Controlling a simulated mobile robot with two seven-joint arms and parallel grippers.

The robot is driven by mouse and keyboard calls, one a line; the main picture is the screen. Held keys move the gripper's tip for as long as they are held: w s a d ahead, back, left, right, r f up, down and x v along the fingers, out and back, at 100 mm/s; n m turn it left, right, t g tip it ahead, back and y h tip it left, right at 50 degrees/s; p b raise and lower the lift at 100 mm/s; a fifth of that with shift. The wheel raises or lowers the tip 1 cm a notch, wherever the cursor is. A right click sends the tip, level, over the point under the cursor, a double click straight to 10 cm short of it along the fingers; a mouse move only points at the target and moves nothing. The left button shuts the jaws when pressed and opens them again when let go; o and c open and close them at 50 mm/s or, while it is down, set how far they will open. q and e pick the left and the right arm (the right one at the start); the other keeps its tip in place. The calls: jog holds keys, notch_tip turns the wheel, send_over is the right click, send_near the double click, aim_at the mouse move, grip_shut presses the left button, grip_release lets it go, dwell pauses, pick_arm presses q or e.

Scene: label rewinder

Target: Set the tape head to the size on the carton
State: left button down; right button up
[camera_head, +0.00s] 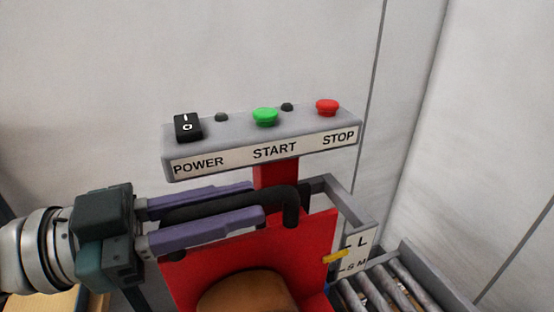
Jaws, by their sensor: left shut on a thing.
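The tape head (310,236) is a red block at the lower middle, with a black bent handle (291,208) along its top. My left gripper (256,200) reaches in from the left, its two purple fingers shut on the handle, one on each side. A yellow pointer (335,257) sits on the head's right edge. Beside it a white size plate (358,250) shows L above and S M below. The pointer is at about a height between L and the lower letters; its exact setting is hard to tell. I cannot make out a carton or its size. My right gripper is out of view.
A grey control box (262,150) stands behind, with a black power switch (187,127), green start button (265,116) and red stop button (327,107). A brown roll (248,292) is below the handle. Metal rollers (390,283) lie at lower right. Pale walls close the back.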

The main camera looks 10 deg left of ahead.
aim_at(237, 273)
pick_arm(q)
jog(key=shift+f, duration=0.1)
notch_tip(237, 273, down, 6)
jog(key=b, duration=0.5)
jog(key=shift+a, duration=0.1)
jog(key=c, duration=1.1)
grip_release()
jog(key=shift+f, duration=0.1)
jog(key=shift+c, duration=0.2)
jog(key=o, duration=0.4)
jog(key=shift+r, duration=0.2)
